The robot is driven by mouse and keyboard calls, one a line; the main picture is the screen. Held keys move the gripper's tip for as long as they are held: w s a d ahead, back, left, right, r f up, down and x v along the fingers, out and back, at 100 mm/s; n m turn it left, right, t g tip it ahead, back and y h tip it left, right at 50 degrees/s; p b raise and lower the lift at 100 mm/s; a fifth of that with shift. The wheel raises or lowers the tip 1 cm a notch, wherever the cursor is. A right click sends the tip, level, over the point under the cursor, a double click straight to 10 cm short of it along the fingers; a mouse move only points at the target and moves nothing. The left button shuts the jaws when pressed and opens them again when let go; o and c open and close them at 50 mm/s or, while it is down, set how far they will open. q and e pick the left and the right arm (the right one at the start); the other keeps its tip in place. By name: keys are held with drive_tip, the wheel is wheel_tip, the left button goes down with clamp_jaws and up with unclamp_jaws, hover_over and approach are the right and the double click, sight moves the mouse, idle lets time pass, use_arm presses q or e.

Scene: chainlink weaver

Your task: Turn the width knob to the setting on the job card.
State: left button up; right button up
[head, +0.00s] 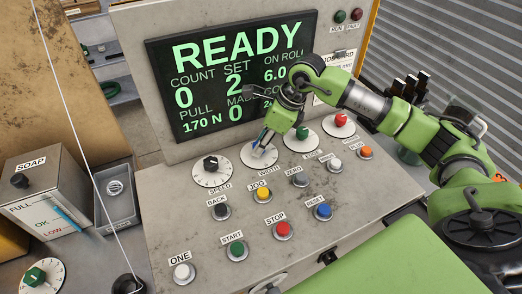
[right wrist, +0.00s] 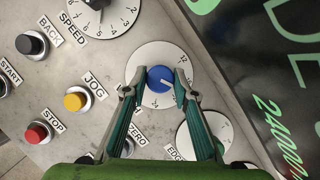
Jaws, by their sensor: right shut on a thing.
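The width knob is blue with a white pointer line and sits on a round white dial. In the right wrist view the knob (right wrist: 160,79) lies between the fingertips of my right gripper (right wrist: 157,84), which is shut on it. In the head view my right gripper (head: 264,140) reaches down to the width dial (head: 249,162) and hides most of the knob. The pointer's exact setting is too small to read. The job card (head: 325,90) is on the upright panel, mostly hidden behind my right arm. My left gripper is not in view.
The speed knob (head: 211,164) is left of the width dial; green (head: 302,133) and red (head: 341,119) knobs are to its right. Several push buttons lie in front, including yellow JOG (head: 263,194). The screen (head: 230,75) reads READY. A soap box (head: 47,200) stands left.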

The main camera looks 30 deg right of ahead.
drive_tip(key=shift+w+n+g+y+b, duration=0.1)
drive_tip(key=shift+n+g+y+b, duration=0.3)
drive_tip(key=shift+n+b, duration=1)
drive_tip(key=shift+n, duration=0.4)
drive_tip(key=shift+d, duration=0.1)
drive_tip(key=o, duration=1.1)
drive_tip(key=shift+c, duration=0.2)
drive_tip(key=shift+r, duration=0.1)
drive_tip(key=v, duration=1.2)
